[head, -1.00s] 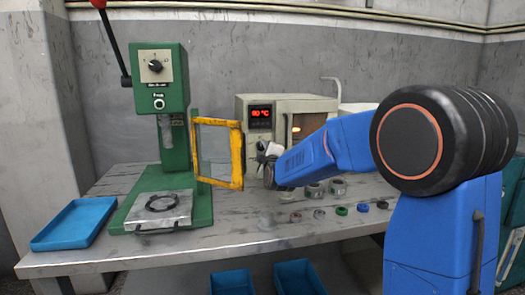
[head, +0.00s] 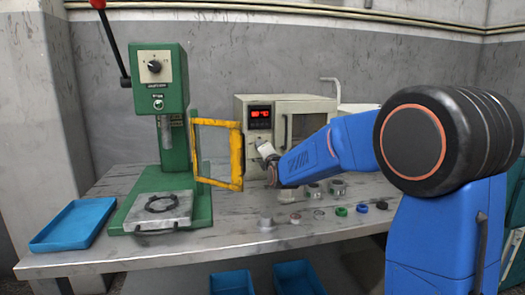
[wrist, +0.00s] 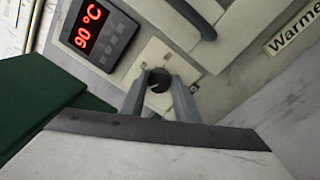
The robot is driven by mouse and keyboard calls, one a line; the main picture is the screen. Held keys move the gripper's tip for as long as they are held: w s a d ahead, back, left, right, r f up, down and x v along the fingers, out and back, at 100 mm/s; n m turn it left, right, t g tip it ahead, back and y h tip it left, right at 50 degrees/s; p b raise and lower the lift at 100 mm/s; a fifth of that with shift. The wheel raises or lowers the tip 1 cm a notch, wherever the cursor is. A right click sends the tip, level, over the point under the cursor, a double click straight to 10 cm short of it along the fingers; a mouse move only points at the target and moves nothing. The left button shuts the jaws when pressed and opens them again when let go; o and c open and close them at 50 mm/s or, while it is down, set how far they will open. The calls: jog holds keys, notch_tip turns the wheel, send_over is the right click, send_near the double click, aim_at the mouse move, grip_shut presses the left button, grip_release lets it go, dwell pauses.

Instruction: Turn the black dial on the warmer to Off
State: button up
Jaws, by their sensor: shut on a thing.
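The warmer (head: 284,103) is a beige box at the back of the bench with a red digital display (head: 260,117). In the wrist view the display (wrist: 90,27) reads 90 °C. The black dial (wrist: 156,86) sits on a pale plate near the display. My gripper (wrist: 159,80) is shut on the dial, one finger on each side. The wrist view is strongly tilted. I cannot read the dial's setting. In the head view my gripper (head: 263,146) is at the warmer's front, and it hides the dial.
A green press (head: 165,85) with a yellow-framed guard (head: 237,157) stands left of my gripper. Several small rings and parts lie on the bench below my arm. A blue tray (head: 72,225) is at the left. The warmer's handle (wrist: 190,15) is close to my gripper.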

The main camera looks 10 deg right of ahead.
jog(key=shift+f+n, duration=0.1)
jog(key=shift+n, duration=0.6)
jog(key=o, duration=1)
jog(key=shift+o, duration=0.2)
jog(key=s, duration=1.7)
jog(key=shift+s+d+f, duration=0.2)
jog(key=shift+d+f, duration=0.1)
jog(key=shift+d, duration=0.05)
